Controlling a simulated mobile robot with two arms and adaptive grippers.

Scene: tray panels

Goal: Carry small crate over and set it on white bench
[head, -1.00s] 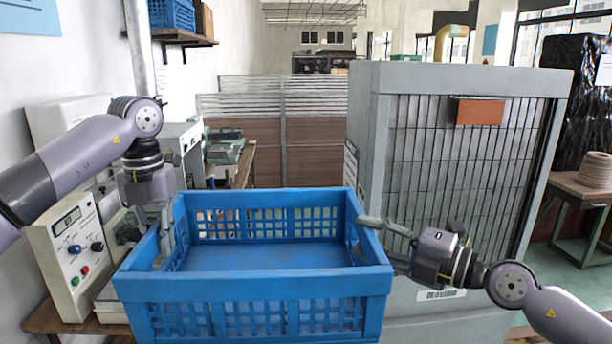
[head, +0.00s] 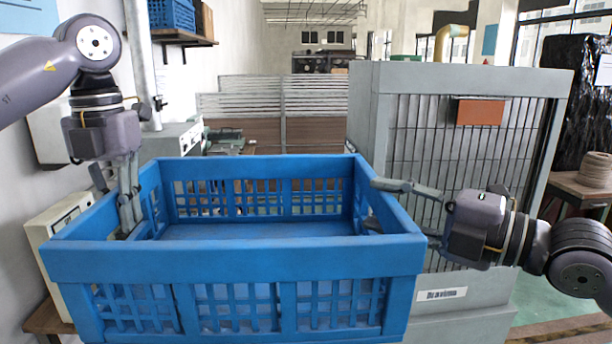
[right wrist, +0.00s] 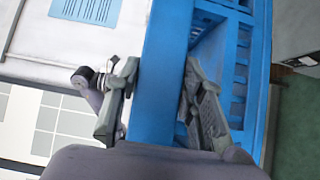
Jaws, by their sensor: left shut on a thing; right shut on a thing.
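The small crate (head: 240,262) is blue plastic with slatted walls and looks empty. It is held up close in front of me and fills the lower middle of the head view. My left gripper (head: 130,205) comes down onto its left wall and is shut on it. My right gripper (head: 385,205) is shut on its right wall. In the right wrist view the right gripper's fingers (right wrist: 155,105) sit on either side of the blue wall (right wrist: 162,60). I cannot make out a white bench for certain.
A grey cabinet with a barred front (head: 450,150) stands close behind the crate on the right. A control box with dials (head: 55,225) is at the left, partly hidden by the crate. A shelf (head: 180,37) hangs on the left wall.

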